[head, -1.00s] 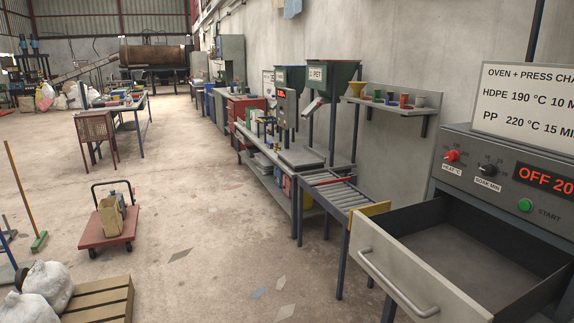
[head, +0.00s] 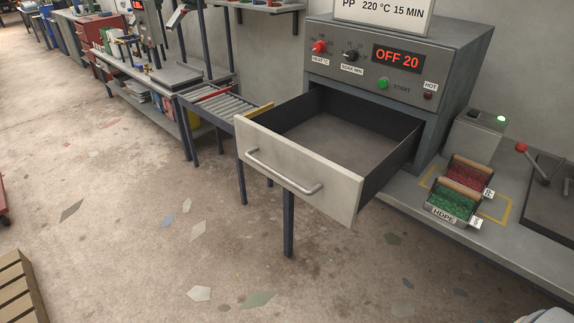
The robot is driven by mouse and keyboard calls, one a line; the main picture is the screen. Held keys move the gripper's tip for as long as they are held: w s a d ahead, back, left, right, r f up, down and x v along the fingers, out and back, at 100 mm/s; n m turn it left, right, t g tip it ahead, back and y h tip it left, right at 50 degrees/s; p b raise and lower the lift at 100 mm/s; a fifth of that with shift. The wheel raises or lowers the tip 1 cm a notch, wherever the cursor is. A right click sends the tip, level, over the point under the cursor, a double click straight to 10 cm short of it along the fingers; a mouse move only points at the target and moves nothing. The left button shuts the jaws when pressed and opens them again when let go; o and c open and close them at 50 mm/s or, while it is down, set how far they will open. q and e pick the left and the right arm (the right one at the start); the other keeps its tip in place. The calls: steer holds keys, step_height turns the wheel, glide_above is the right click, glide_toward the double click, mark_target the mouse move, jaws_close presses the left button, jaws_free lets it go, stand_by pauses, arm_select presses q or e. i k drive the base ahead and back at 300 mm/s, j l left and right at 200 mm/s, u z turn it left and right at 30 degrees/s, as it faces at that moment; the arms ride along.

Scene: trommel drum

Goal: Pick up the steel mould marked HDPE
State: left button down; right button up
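The steel mould marked HDPE (head: 443,213) sits on the grey bench to the right of the oven. It is an open steel tray filled with green flakes, with a wooden bar handle across it and a small white tag at its right. A second mould (head: 472,171) with red flakes and a wooden bar stands directly behind it, with its own white tag. Neither of my grippers is in view.
The oven (head: 395,100) reads OFF 20, and its empty drawer (head: 300,175) is pulled out over the floor, left of the moulds. A roller table (head: 215,107) stands beyond the drawer. A press plate with a red-knobbed lever (head: 521,147) is at the right.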

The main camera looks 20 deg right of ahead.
mark_target(457, 204)
steer(key=z, duration=1.9)
